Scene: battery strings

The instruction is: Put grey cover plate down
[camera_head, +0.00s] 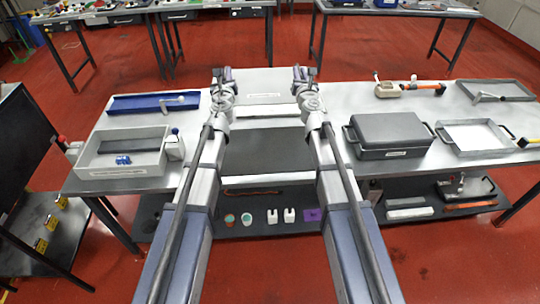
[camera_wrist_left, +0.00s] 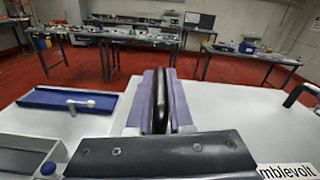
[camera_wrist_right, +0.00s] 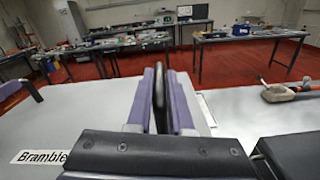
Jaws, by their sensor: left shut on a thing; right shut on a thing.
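The grey cover plate (camera_head: 258,79) is a flat light-grey sheet with a white label, seen between my two grippers at the far side of the table in the head view. The label reads "mblevolt" in the left wrist view (camera_wrist_left: 286,171) and "Bramble" in the right wrist view (camera_wrist_right: 40,156). My left gripper (camera_head: 222,76) is shut on a black upright handle (camera_wrist_left: 158,100) at the plate's left side. My right gripper (camera_head: 304,75) is shut on a similar handle (camera_wrist_right: 160,95) at its right side. Whether the plate touches anything below is unclear.
A dark flat area (camera_head: 265,152) lies between my arms. A light bin (camera_head: 90,172) and blue tray (camera_head: 130,108) stand left. A lidded grey case (camera_head: 390,128), a grey tray (camera_head: 470,137), a dark tray (camera_head: 510,90) and an orange-handled tool (camera_head: 425,91) lie right.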

